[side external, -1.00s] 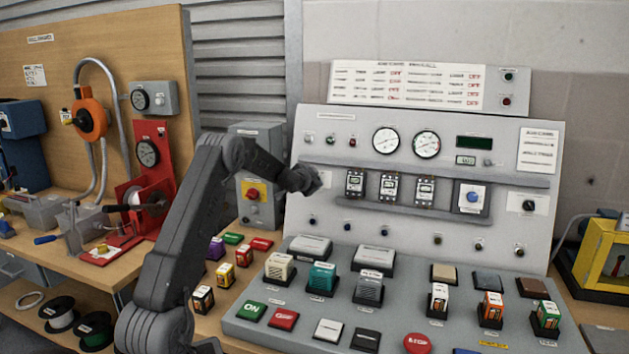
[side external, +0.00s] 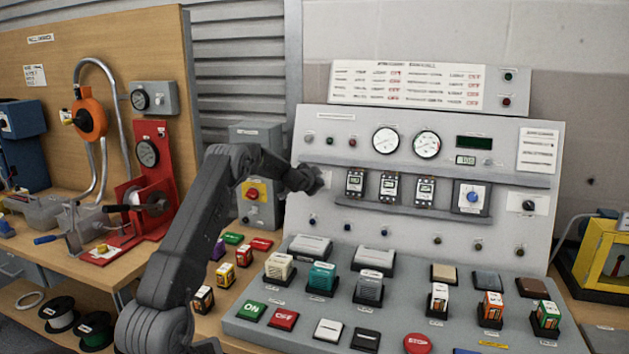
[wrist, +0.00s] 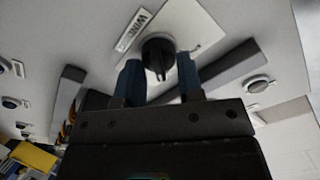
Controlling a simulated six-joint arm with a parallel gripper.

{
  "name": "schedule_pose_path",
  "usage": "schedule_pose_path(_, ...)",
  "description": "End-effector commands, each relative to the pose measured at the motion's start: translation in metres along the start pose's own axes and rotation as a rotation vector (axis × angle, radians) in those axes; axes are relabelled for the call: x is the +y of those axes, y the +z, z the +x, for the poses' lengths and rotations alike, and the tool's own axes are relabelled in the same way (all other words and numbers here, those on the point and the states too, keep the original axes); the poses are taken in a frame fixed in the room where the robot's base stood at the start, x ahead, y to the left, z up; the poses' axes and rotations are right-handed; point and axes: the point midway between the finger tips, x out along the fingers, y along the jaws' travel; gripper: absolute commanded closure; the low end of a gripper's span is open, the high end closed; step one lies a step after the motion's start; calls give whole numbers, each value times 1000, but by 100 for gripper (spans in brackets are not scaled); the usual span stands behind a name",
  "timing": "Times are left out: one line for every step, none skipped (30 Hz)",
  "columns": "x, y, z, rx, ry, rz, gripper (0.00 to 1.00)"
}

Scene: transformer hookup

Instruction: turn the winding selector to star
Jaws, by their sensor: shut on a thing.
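The winding selector is a black round knob (wrist: 158,52) on a white plate at the top of the wrist view. A partly readable label (wrist: 133,30) beginning "WIND" sits beside it. My gripper (wrist: 160,74) has one blue finger on each side of the knob and is shut on it. In the side view my gripper (side external: 314,180) is at the left part of the upright panel (side external: 316,140) and hides the knob. The knob's pointer position against its markings cannot be read.
A ledge with several small modules (side external: 391,187) lies just right of my gripper. Below, the sloped desk (side external: 250,328) carries several blocks and buttons. A grey box with a red button (side external: 253,193) stands behind my arm on the left.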

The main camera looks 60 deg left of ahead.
Motion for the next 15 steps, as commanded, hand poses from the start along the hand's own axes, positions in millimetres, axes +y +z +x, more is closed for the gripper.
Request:
schedule_pose_path(0,0,0,0,0,0,77)
schedule_pose_path(0,0,0,0,0,0,80)
schedule_pose_path(0,0,0,0,0,0,84)
schedule_pose_path(0,0,0,0,0,0,87)
schedule_pose_path(0,0,0,0,0,0,89)
schedule_pose_path(0,0,0,0,0,0,89)
schedule_pose_path(0,0,0,0,0,-1,89)
schedule_pose_path(0,0,0,0,0,-2,89)
schedule_pose_path(0,0,0,0,-1,-5,89)
schedule_pose_path(0,0,0,0,-1,-9,89)
schedule_pose_path(0,0,0,0,-1,-13,89)
schedule_pose_path(0,0,0,0,-1,-22,89)
schedule_pose_path(0,0,0,0,-2,-29,89)
schedule_pose_path(0,0,0,0,-2,-39,89)
schedule_pose_path(0,0,0,0,-3,-55,89)
